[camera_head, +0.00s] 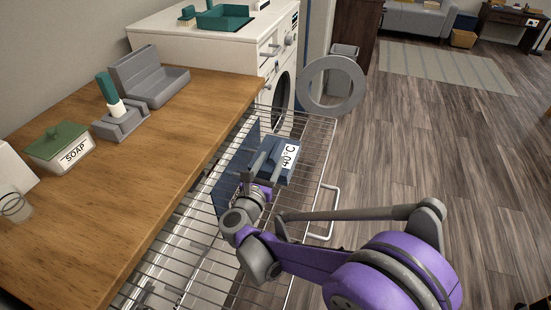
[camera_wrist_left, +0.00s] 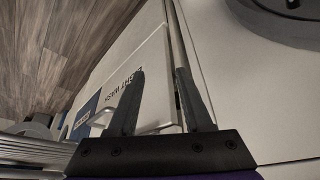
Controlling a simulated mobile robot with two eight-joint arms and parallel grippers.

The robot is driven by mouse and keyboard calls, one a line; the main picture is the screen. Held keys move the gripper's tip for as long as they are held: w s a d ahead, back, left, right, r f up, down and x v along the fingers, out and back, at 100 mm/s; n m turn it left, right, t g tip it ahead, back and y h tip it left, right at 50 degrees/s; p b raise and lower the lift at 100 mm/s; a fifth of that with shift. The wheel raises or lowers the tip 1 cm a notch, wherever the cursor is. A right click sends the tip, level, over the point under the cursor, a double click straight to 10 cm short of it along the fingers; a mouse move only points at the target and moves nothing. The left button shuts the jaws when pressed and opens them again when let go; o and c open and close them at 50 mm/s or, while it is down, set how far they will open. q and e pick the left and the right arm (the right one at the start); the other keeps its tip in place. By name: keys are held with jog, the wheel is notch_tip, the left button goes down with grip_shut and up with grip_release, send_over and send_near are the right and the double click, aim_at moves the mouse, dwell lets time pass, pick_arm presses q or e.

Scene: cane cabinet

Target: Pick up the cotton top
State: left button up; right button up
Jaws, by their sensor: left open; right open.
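I cannot pick out the cotton top for certain. A dark blue item with a white "40°C" label (camera_head: 290,157) is at the wire basket (camera_head: 318,140) in the head view. My right gripper (camera_head: 266,157) is open over the left part of this item and hides some of it. I cannot tell whether the fingers touch it.
A wooden counter (camera_head: 190,115) with a soap box (camera_head: 62,148) and grey holders borders the basket on the left. A white washing machine (camera_head: 215,50) with its round door (camera_head: 355,85) open stands behind. A white printed panel (camera_wrist_left: 125,62) is near my left gripper.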

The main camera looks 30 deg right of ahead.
aim_at(281, 139)
jog(key=x, duration=0.5)
jog(key=shift+w+f+b, duration=0.1)
jog(key=shift+f+b, duration=0.05)
jog(key=shift+b, duration=0.25)
jog(key=shift+a, duration=0.1)
grip_shut()
